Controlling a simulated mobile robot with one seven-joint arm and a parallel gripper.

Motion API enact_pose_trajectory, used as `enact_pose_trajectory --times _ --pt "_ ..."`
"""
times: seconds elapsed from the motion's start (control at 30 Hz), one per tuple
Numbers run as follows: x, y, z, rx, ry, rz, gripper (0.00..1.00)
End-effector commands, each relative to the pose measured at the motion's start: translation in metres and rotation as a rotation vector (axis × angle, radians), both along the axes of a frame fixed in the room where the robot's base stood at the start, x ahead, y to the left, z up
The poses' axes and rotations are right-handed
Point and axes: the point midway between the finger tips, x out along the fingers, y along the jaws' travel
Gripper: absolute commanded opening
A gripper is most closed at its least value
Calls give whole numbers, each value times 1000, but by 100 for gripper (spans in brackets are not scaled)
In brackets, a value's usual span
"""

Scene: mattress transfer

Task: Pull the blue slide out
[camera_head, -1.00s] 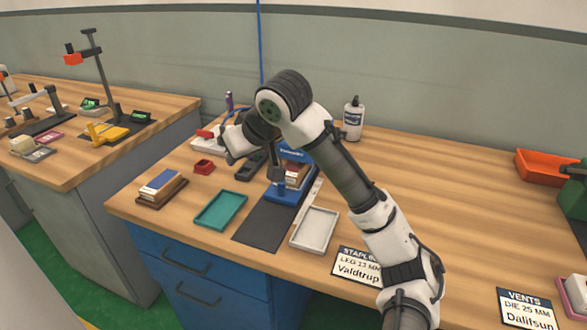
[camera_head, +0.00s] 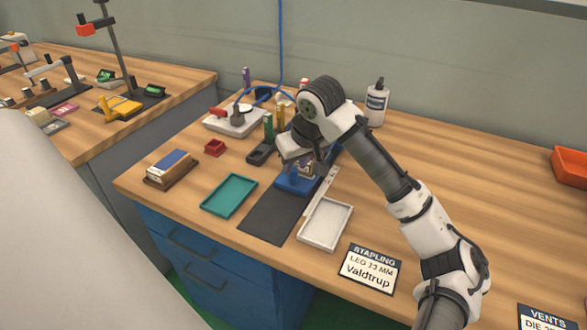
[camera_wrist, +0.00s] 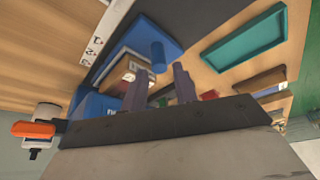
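The blue slide (camera_head: 292,184) is a flat blue plate at the front of the blue stapling fixture, over a dark mat. In the wrist view, the blue slide (camera_wrist: 172,38) carries an upright blue knob (camera_wrist: 158,56). My gripper (camera_wrist: 160,90) has two dark fingers standing apart with nothing visible between them. The knob appears beyond the fingertips; I see no contact. In the head view my gripper (camera_head: 306,166) is above the fixture and hides much of it. A pale stack with a brown side (camera_wrist: 132,72) sits on the fixture, close to one finger.
A teal tray (camera_head: 229,196) and a white tray (camera_head: 326,223) flank the dark mat (camera_head: 268,216). A white bottle (camera_head: 376,103) stands behind. A small red box (camera_head: 214,148) and a blue-topped stack (camera_head: 170,165) lie left. The bench right of my arm is mostly clear.

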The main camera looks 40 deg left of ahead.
Motion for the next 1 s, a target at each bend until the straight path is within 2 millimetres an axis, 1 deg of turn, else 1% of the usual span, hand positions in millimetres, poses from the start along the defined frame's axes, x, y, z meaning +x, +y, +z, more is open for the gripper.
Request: enact_pose_trajectory --times 0.03,0.1,0.23,0.37,0.6,0.67,0.83,1.0 --pt "1 3 -8 -1 1 -1 29" --pt "3 6 -17 -1 1 -1 29" --pt "5 11 -29 0 0 -1 29" --pt "5 13 -34 1 -1 0 29" --pt "5 13 -34 1 -1 0 29" --pt "5 13 -34 1 -1 0 22" --pt "5 13 -34 1 -1 0 0" --pt "5 13 -34 1 -1 0 0"
